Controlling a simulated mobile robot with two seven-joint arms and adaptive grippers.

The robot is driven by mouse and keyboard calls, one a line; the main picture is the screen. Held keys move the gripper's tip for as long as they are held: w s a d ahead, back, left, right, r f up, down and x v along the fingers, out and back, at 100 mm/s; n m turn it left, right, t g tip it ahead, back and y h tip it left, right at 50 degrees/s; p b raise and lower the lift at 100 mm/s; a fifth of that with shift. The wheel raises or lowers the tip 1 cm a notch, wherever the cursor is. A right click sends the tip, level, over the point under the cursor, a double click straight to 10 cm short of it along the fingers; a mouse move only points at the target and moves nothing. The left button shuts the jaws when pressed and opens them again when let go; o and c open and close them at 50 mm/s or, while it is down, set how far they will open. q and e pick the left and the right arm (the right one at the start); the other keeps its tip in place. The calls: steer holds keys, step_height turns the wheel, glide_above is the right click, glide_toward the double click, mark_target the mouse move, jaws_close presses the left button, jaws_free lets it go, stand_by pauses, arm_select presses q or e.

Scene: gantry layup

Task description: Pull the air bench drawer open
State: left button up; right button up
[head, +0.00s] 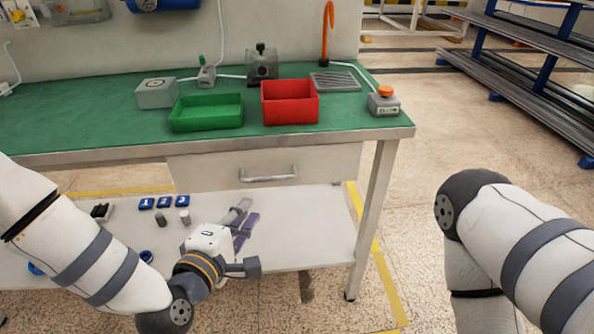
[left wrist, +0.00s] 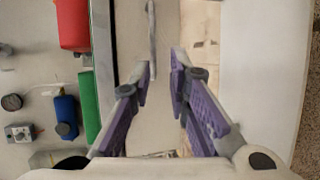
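The bench drawer (head: 325,165) has a plain pale front under the green-topped bench and looks closed. Its metal bar handle (head: 268,176) runs across the middle of the front. My left gripper (head: 247,211) is below and slightly left of the handle in the head view, with purple fingers apart.
The bench top carries a green bin (head: 206,112), a red bin (head: 290,102) and a grey box with an orange button (head: 384,102). The lower shelf (head: 320,225) holds small blue items (head: 163,202). A bench leg (head: 372,215) stands right of the drawer.

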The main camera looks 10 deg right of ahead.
mark_target(267, 180)
arm_select(q)
steer(key=x, duration=0.4)
steer(key=b+x, duration=0.1)
steer(key=x, duration=0.3)
steer(key=r+x, duration=0.1)
steer(key=x, duration=0.3)
steer(key=shift+w+d+f+b, duration=0.1)
steer(key=shift+w+b, duration=0.15)
steer(key=shift+b, duration=0.05)
steer(key=shift+w, duration=0.1)
arm_select(e)
steer(key=shift+s+d+f+g, duration=0.1)
steer(key=shift+s+f+g, duration=0.2)
steer(key=shift+s+f, duration=0.55)
arm_select(q)
jaws_close()
